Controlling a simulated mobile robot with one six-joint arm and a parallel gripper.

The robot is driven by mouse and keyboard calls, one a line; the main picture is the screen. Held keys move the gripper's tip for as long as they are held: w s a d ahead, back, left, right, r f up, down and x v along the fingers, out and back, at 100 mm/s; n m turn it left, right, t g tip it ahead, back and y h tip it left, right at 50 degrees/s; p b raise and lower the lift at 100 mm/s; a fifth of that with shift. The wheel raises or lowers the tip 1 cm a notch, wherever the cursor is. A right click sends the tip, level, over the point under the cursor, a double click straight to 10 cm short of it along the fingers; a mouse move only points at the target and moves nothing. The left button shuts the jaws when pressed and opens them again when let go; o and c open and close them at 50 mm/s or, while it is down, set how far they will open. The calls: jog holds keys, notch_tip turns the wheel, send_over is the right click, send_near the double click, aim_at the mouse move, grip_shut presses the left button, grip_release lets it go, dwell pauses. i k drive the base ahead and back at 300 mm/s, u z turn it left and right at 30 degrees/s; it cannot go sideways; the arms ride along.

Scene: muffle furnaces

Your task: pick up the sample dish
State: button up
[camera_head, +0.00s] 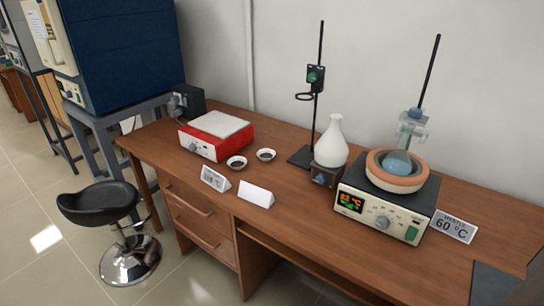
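Two small round white dishes with dark contents sit on the wooden bench in the head view. One sample dish (237,162) is just right of the red and white hotplate's front corner. The other dish (266,155) is a little further right and back. I cannot tell which of them is the sample dish of the task. Both stand apart from each other, upright on the bare bench top. My gripper is not in view.
The hotplate (214,135) stands left of the dishes. Two white label cards (215,179) stand in front. A stand with a white flask (331,142) and a heating mantle unit (385,205) are to the right. A black stool (100,203) stands before the bench (310,215).

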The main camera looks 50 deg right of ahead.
aim_at(266, 155)
jog(key=u, duration=0.05)
jog(key=i, duration=0.95)
